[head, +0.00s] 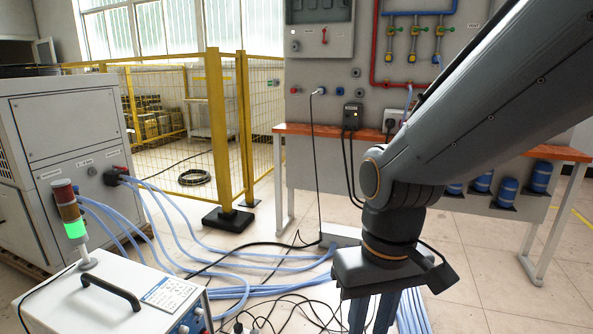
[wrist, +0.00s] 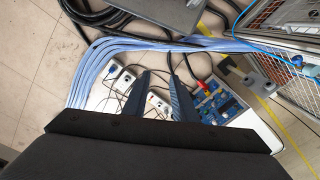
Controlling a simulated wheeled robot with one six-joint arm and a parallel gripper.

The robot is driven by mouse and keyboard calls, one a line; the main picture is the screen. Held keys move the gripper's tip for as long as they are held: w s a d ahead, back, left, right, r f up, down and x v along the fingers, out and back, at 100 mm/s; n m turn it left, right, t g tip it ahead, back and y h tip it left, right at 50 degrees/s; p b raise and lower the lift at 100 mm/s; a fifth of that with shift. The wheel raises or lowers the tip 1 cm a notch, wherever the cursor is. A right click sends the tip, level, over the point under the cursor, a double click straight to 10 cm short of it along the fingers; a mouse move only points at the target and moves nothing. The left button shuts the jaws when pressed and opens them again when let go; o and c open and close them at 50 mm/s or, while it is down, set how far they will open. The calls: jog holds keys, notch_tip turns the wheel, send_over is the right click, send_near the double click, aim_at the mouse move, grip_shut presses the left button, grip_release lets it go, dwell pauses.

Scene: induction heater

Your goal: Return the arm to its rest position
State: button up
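My gripper (head: 371,318) hangs at the lower right of the head view, below my grey arm, with its fingers pointing down and the tips cut off by the picture's bottom edge. In the wrist view my gripper (wrist: 159,80) shows two dark fingers with a clear gap between them. It is open, and nothing is held. Floor, cables and part of a white power strip (wrist: 158,103) show through the gap, apart from the fingers.
A white heater unit (head: 105,295) with a lit green signal lamp (head: 75,229) stands at lower left. A wooden-topped bench (head: 300,129) stands behind my arm. Blue hoses (head: 200,240) and black cables cross the floor. Yellow fencing (head: 222,140) stands behind.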

jog(key=d+r+m+p, duration=0.2)
jog(key=d+r+p, duration=0.6)
jog(key=p, duration=0.7)
jog(key=shift+s+d+r+m, duration=0.15)
jog(key=shift+s+r+m, duration=0.2)
jog(key=shift+r, duration=0.4)
